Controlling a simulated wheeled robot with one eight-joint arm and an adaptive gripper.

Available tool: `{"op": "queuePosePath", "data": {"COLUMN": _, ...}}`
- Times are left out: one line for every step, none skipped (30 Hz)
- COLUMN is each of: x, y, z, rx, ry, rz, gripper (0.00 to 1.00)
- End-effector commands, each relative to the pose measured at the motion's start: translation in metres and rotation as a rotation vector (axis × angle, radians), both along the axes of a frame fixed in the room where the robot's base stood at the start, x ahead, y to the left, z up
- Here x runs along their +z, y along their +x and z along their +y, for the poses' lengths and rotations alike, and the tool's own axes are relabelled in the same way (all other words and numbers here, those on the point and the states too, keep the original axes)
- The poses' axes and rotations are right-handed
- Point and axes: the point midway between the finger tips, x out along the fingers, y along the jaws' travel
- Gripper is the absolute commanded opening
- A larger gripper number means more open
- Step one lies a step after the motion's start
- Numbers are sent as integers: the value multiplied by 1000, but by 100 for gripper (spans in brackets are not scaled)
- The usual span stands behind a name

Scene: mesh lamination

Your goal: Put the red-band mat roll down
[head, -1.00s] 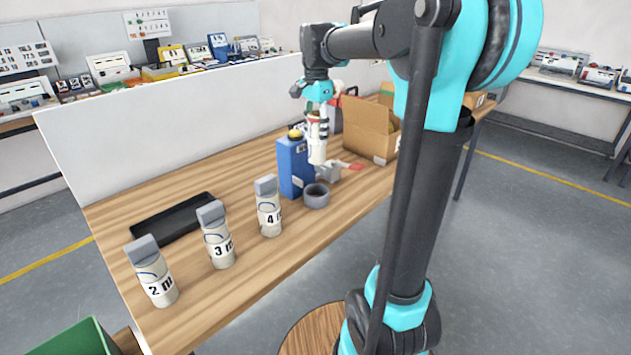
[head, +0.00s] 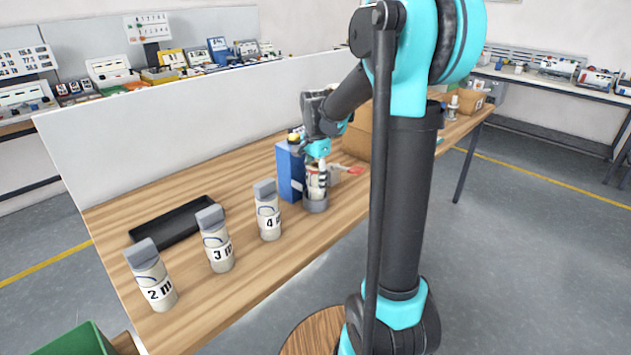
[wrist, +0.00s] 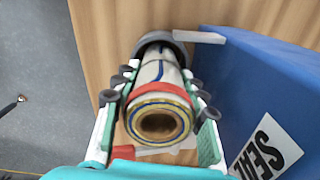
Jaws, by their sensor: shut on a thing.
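The red-band mat roll (wrist: 160,100) is a pale tube with blue lines and a red band near its upper end. My gripper (head: 317,180) is shut on it, with a finger on each side of the roll in the wrist view (wrist: 157,85). The roll is roughly upright. Its lower end is at the grey ring holder (head: 316,204), whose dark rim also shows around the far end of the roll in the wrist view (wrist: 160,38). I cannot tell whether the roll touches the bottom of the ring.
A blue box (head: 289,172) stands close beside the ring. A cardboard box (head: 359,140) is behind my arm.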

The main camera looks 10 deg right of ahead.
Motion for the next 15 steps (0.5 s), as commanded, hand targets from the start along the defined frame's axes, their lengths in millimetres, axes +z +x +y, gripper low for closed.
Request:
{"op": "queuePosePath", "data": {"x": 0, "y": 0, "z": 0, "rx": 0, "ry": 0, "rz": 0, "gripper": 3}}
{"op": "queuePosePath", "data": {"x": 0, "y": 0, "z": 0, "rx": 0, "ry": 0, "rz": 0, "gripper": 3}}
{"op": "queuePosePath", "data": {"x": 0, "y": 0, "z": 0, "rx": 0, "ry": 0, "rz": 0, "gripper": 3}}
{"op": "queuePosePath", "data": {"x": 0, "y": 0, "z": 0, "rx": 0, "ry": 0, "rz": 0, "gripper": 3}}
{"op": "queuePosePath", "data": {"x": 0, "y": 0, "z": 0, "rx": 0, "ry": 0, "rz": 0, "gripper": 3}}
{"op": "queuePosePath", "data": {"x": 0, "y": 0, "z": 0, "rx": 0, "ry": 0, "rz": 0, "gripper": 3}}
{"op": "queuePosePath", "data": {"x": 0, "y": 0, "z": 0, "rx": 0, "ry": 0, "rz": 0, "gripper": 3}}
{"op": "queuePosePath", "data": {"x": -1, "y": 0, "z": 0, "rx": 0, "ry": 0, "rz": 0, "gripper": 3}}
{"op": "queuePosePath", "data": {"x": -2, "y": 0, "z": 0, "rx": 0, "ry": 0, "rz": 0, "gripper": 3}}
{"op": "queuePosePath", "data": {"x": -3, "y": 0, "z": 0, "rx": 0, "ry": 0, "rz": 0, "gripper": 3}}
{"op": "queuePosePath", "data": {"x": -3, "y": 0, "z": 0, "rx": 0, "ry": 0, "rz": 0, "gripper": 45}}
{"op": "queuePosePath", "data": {"x": -3, "y": 0, "z": 0, "rx": 0, "ry": 0, "rz": 0, "gripper": 50}}
{"op": "queuePosePath", "data": {"x": -3, "y": 0, "z": 0, "rx": 0, "ry": 0, "rz": 0, "gripper": 50}}
{"op": "queuePosePath", "data": {"x": -3, "y": 0, "z": 0, "rx": 0, "ry": 0, "rz": 0, "gripper": 50}}
{"op": "queuePosePath", "data": {"x": -2, "y": 0, "z": 0, "rx": 0, "ry": 0, "rz": 0, "gripper": 50}}
